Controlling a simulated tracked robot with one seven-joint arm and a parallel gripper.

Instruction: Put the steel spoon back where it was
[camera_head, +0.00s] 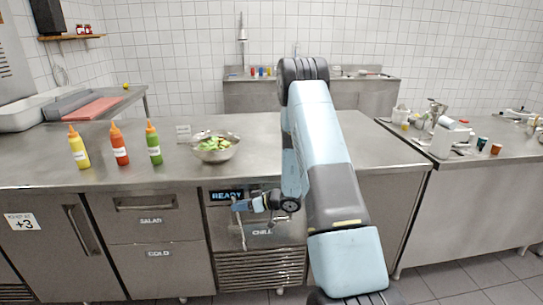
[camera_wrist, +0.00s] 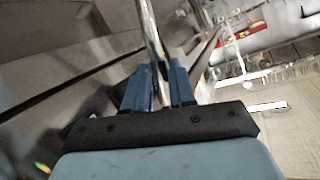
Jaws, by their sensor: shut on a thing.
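The steel spoon shows in the wrist view as a shiny thin shaft (camera_wrist: 150,30) running up and out of the top of the picture; its far end is out of view there. My gripper (camera_wrist: 160,75) is shut on it, with the blue fingers on either side of the shaft. In the head view my gripper (camera_head: 243,205) is in front of the counter's front face, below the top edge, near the "READY" display. The spoon (camera_head: 241,233) is a thin, roughly upright sliver there, too small to tell bowl from handle.
The steel counter (camera_head: 90,160) holds yellow (camera_head: 78,148), red (camera_head: 119,147) and green (camera_head: 154,144) bottles, a metal bowl (camera_head: 215,152) of greens and a small sign (camera_head: 184,131). A right-hand counter (camera_head: 460,185) carries white equipment (camera_head: 450,138). A sink unit (camera_head: 265,97) stands behind.

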